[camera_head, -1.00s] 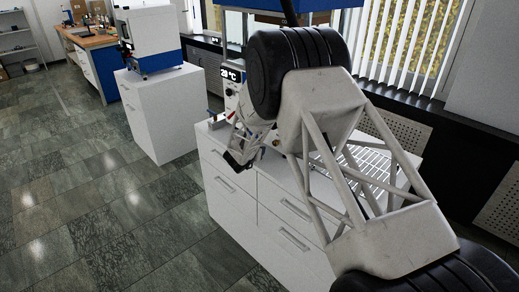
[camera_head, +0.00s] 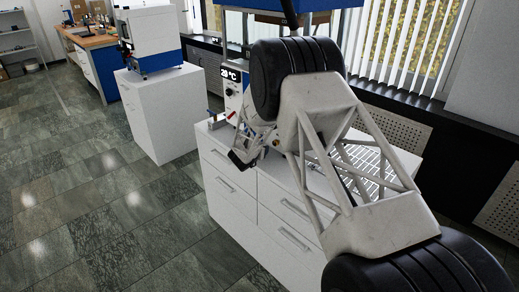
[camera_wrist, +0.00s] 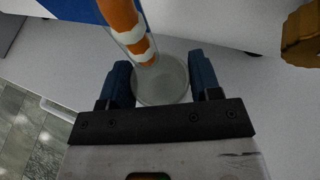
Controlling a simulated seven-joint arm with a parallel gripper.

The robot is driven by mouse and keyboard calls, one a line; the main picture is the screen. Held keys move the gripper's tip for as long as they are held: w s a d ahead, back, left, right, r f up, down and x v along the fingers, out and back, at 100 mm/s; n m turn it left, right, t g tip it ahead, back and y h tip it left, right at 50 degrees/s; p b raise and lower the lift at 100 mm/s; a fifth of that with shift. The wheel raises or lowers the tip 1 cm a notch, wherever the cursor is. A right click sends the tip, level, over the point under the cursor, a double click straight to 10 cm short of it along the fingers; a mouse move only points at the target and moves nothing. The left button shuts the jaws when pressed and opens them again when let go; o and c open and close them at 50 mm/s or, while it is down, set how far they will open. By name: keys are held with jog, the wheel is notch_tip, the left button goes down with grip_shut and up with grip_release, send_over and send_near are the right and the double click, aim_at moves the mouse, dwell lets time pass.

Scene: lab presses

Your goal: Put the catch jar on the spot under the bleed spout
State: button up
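The catch jar (camera_wrist: 162,88), a round clear glass vessel, sits between my gripper's two blue fingers (camera_wrist: 163,82) in the wrist view. Both fingers appear to touch its sides, so my gripper looks shut on it. An orange tube with white bands (camera_wrist: 125,22), which may be the bleed spout, reaches down from the top and overlaps the jar's far rim; I cannot tell whether it is above or inside the mouth. In the head view my gripper (camera_head: 240,158) is at the cabinet's left front edge, and the jar cannot be made out there. No marked spot is distinguishable.
A brown-gold object (camera_wrist: 302,35) is at the wrist view's upper right. A second white cabinet (camera_head: 160,115) stands farther left, with open floor between.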

jog(key=shift+o, duration=1.4)
jog(key=shift+r, duration=0.15)
jog(key=v, duration=1.2)
jog(key=shift+a, duration=0.1)
jog(key=shift+r, duration=0.1)
